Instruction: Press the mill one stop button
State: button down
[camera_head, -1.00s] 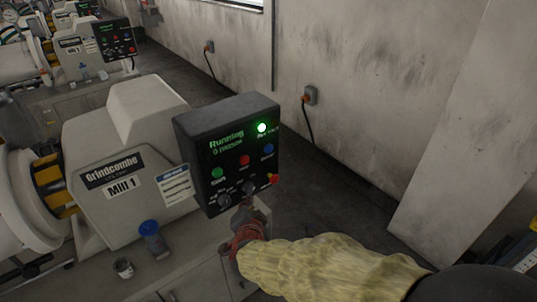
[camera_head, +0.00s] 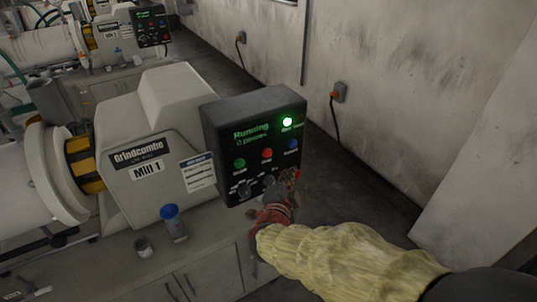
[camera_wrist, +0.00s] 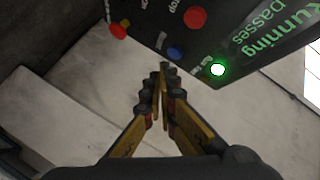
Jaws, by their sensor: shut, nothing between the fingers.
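The mill one control panel (camera_head: 255,145) is a dark box on the machine labelled Mill 1 (camera_head: 147,168). Its screen reads Running, with a lit green lamp (camera_head: 287,122). Below are a green button, a red stop button (camera_head: 267,153) and a blue button (camera_head: 292,144), with dark knobs lower down. In the wrist view the red stop button (camera_wrist: 195,17) is upside down near the top, with the blue button (camera_wrist: 175,53) and another red knob (camera_wrist: 119,31) nearby. My gripper (camera_head: 281,184) is shut and empty at the panel's lower right; in the wrist view its fingertips (camera_wrist: 163,72) point toward the panel. Contact cannot be told.
The wall with a socket (camera_head: 340,92) is to the right, with floor between.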

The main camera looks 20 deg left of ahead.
jog(key=w+a, duration=0.5)
jog(key=a, duration=0.1)
jog(key=shift+p, duration=0.35)
dwell(1.3)
jog(key=shift+w+a, duration=0.2)
jog(key=shift+a, duration=0.05)
jog(key=shift+w+a, duration=0.3)
jog(key=shift+a, duration=0.05)
dwell(0.9)
jog(key=shift+s+d, duration=0.1)
jog(key=shift+d, duration=0.05)
jog(key=shift+s+d, duration=0.45)
jog(key=shift+d, duration=0.05)
jog(key=shift+s+d, duration=0.1)
dwell(0.3)
jog(key=s+d+b, duration=0.1)
jog(key=s+d, duration=0.2)
jog(key=shift+d, duration=0.35)
